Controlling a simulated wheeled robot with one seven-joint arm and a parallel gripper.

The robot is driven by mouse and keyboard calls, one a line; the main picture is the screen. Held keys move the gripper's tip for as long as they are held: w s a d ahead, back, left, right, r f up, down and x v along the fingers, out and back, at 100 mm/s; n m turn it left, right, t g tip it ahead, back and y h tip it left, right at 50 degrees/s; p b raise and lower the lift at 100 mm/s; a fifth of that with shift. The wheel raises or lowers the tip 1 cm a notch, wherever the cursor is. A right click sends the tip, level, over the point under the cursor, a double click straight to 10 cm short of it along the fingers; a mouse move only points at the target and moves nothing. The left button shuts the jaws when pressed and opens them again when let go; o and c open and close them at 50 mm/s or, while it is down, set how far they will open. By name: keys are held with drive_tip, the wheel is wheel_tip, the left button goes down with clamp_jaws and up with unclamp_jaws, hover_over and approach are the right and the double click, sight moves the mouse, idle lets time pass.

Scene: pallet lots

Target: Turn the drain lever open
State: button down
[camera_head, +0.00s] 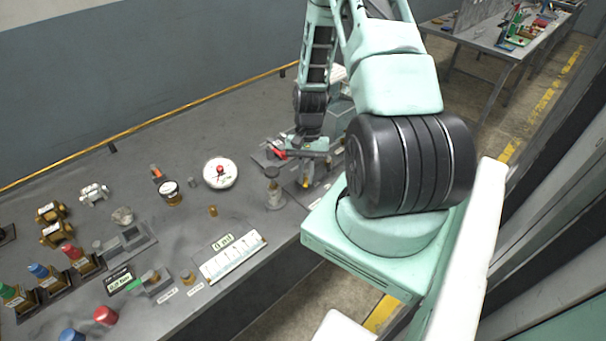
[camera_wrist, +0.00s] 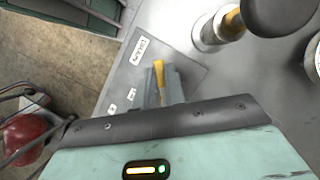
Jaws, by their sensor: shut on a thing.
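The drain lever (camera_wrist: 158,72) is a yellow handle on a dark grey base plate in the wrist view. A white label (camera_wrist: 139,50) that seems to read "DRAIN" lies beside it. My gripper (camera_wrist: 161,82) is shut on the lever, with one grey finger on each side of it. The lever's lower part is hidden behind the fingers and the gripper body. In the head view my gripper (camera_head: 310,162) is at the right part of the bench, low over a small yellow part (camera_head: 306,182) that looks like the lever.
A red-handled part (camera_head: 278,154) is close to my gripper on the left. A dark-capped cylinder (camera_head: 273,188) stands nearby; a black knob over a yellow-and-metal stem (camera_wrist: 225,25) is close in the wrist view.

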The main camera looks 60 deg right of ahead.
drive_tip(key=n, duration=0.3)
drive_tip(key=s+d+n+g+h, duration=0.1)
drive_tip(key=shift+n+b, duration=0.4)
drive_tip(key=shift+s+d+n+g+h+b, duration=0.25)
drive_tip(key=shift+n+h, duration=0.25)
drive_tip(key=shift+n, duration=0.75)
drive_tip(key=shift+d+n+g+h+b, duration=0.15)
drive_tip(key=shift+d+n+g+h, duration=0.25)
drive_tip(key=shift+n, duration=0.85)
drive_tip(key=c, duration=1.5)
unclamp_jaws()
drive_tip(key=shift+o, duration=0.2)
drive_tip(key=b+v, duration=0.3)
drive_tip(key=v, duration=1.4)
drive_tip(key=shift+a+r, duration=0.2)
drive_tip(key=shift+r, duration=0.1)
